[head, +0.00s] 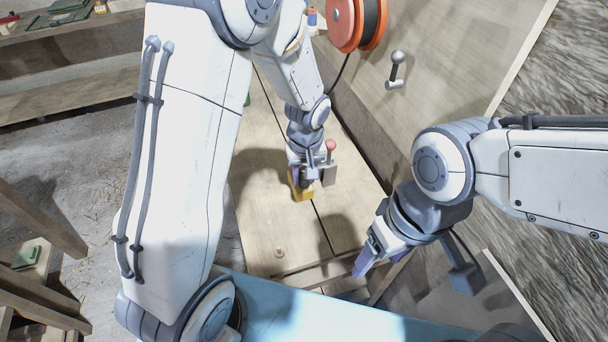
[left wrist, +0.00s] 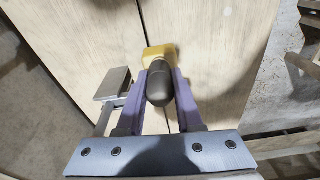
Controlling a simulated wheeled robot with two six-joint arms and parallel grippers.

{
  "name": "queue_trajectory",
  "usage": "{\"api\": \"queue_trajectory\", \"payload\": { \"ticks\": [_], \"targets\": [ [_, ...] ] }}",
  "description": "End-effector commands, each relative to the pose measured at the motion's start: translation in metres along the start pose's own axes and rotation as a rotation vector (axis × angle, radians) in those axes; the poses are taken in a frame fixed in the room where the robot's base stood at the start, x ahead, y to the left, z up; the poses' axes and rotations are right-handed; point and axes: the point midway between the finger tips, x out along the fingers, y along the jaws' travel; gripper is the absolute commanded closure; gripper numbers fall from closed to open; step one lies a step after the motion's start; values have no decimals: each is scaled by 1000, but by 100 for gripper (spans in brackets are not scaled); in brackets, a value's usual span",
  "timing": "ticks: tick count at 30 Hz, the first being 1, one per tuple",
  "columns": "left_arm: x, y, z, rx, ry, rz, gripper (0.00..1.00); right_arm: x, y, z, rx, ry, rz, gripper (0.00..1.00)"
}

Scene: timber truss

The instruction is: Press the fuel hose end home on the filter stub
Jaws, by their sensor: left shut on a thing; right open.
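My left gripper (head: 306,180) is over the pale wooden panel. In the left wrist view its purple fingers are shut on a dark grey rounded piece (left wrist: 159,83). A yellow block (left wrist: 160,53) shows just beyond the piece; it also shows in the head view (head: 299,190). I cannot tell whether the held piece and the block are joined. I cannot make out for certain which thing is the fuel hose end or the filter stub. My right gripper (head: 370,257) is open and empty, low and right of the panel.
A grey plate (left wrist: 113,83) stands close beside my left gripper, near a red ball knob (head: 330,145). A small round knob (head: 279,252) sits on the panel (head: 262,215). An orange reel (head: 357,22) and a lever (head: 396,70) are at the back.

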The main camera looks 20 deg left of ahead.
Motion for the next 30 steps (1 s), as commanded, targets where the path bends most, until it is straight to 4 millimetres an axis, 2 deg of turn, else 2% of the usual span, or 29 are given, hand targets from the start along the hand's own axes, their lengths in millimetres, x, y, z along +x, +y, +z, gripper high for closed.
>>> {"api": "queue_trajectory", "payload": {
  "ticks": [4,5,7,16,20,30],
  "targets": [
    [7,-1,2,0,-3,-2,100,6,0,0,0,0,0,31],
    [6,-1,2,0,-3,-2,57,5,0,0,0,0,0,31],
    [5,-1,1,0,-2,-2,31,4,0,0,0,0,0,31],
    [5,0,1,0,-2,-1,30,4,0,0,-2,0,0,31],
    [-4,0,0,0,1,0,30,5,0,0,-2,0,0,31],
    [-67,1,0,0,3,3,30,13,1,1,-2,0,0,31]
  ]
}}
